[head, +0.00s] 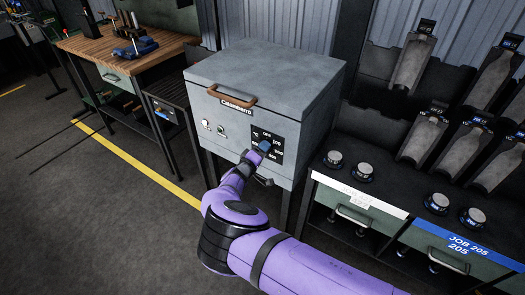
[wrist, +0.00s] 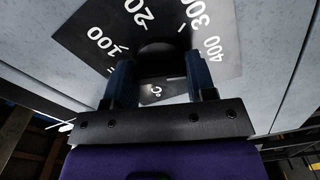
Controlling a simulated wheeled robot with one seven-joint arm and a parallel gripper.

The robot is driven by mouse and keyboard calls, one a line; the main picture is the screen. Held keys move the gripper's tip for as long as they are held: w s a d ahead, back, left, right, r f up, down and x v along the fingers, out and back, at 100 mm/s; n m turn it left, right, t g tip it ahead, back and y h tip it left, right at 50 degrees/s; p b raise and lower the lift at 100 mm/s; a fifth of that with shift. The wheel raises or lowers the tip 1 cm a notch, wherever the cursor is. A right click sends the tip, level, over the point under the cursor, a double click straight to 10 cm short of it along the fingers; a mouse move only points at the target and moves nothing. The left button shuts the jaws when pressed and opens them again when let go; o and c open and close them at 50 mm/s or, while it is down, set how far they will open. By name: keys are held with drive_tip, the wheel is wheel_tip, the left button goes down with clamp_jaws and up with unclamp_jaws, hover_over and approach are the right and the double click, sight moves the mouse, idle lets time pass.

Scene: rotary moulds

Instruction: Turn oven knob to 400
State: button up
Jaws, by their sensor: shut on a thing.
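The oven (head: 235,118) is a grey box on legs with a brown handle on its lid. On the right of its front is a black dial plate (head: 277,152) with white temperature numbers. The wrist view shows 100, 200, 300 and 400 on this plate (wrist: 80,30). The dark oven knob (wrist: 160,46) sits between my gripper's two blue fingers, in the plate's middle. My gripper (wrist: 160,75) is shut on the knob. In the head view my gripper (head: 258,156) reaches the dial from below and hides part of it. I cannot tell which number the knob points to.
A dark rack (head: 370,190) with round parts and grey moulds stands to the right. A yellow line (head: 140,168) crosses the open floor at left.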

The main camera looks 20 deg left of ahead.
drive_tip(key=shift+f, duration=0.1)
drive_tip(key=o, duration=0.9)
drive_tip(key=shift+o, duration=0.2)
drive_tip(key=shift+s+a, duration=0.1)
drive_tip(key=shift+s, duration=0.05)
drive_tip(key=s+a, duration=0.2)
drive_tip(key=s, duration=0.8)
drive_tip(key=shift+s, duration=0.15)
drive_tip(key=shift+s, duration=0.15)
